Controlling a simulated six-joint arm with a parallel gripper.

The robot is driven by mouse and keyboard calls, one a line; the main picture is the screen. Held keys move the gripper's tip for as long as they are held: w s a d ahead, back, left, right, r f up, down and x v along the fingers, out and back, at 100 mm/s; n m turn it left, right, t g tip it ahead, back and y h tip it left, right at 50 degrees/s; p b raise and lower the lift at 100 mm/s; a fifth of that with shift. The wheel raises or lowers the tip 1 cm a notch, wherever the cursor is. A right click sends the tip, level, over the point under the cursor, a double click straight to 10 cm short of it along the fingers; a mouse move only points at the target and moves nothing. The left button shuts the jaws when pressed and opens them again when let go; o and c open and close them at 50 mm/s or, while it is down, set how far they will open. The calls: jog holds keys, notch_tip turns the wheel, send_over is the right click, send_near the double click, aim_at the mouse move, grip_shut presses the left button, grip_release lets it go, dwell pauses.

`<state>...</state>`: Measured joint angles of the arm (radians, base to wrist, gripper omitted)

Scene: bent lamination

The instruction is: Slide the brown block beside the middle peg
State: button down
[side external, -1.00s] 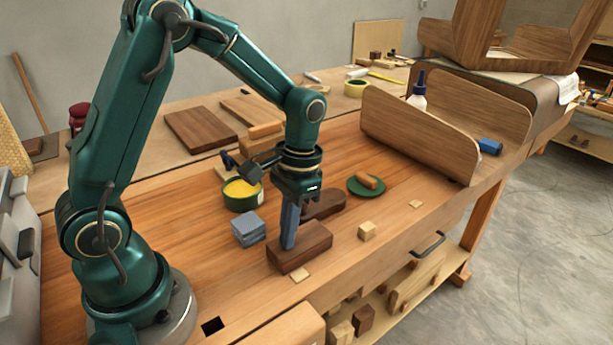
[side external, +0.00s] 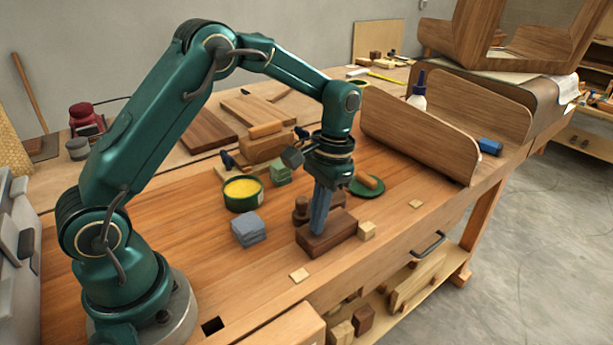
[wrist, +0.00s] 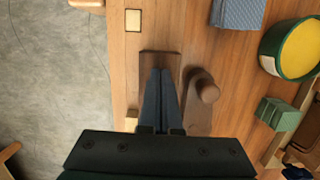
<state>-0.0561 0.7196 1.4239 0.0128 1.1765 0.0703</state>
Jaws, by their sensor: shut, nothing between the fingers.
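The brown block (side external: 330,238) lies flat on the bench, its right end close beside the middle pale peg (side external: 367,230); I cannot tell if they touch. In the wrist view the block (wrist: 148,62) lies under my fingers, and the peg (wrist: 131,118) is just left of it, partly hidden by my gripper. My gripper (side external: 318,232) is shut and empty, pointing down, its tips at the block's top face. Its tips show over the block in the wrist view (wrist: 160,72). Another pale peg (side external: 300,275) is to the left, and a third (side external: 415,204) to the right.
A dark brown tool with a round knob (side external: 301,206) lies right behind the block. A blue-grey block stack (side external: 249,230) and a green tin of yellow paste (side external: 242,193) stand left. A green dish (side external: 366,187) and a bent wood piece (side external: 420,135) stand back right.

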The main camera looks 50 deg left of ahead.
aim_at(344, 216)
jog(key=shift+w+f, duration=0.15)
jog(key=shift+w, duration=1.6)
jog(key=shift+w+f, duration=0.15)
jog(key=shift+w, duration=1.55)
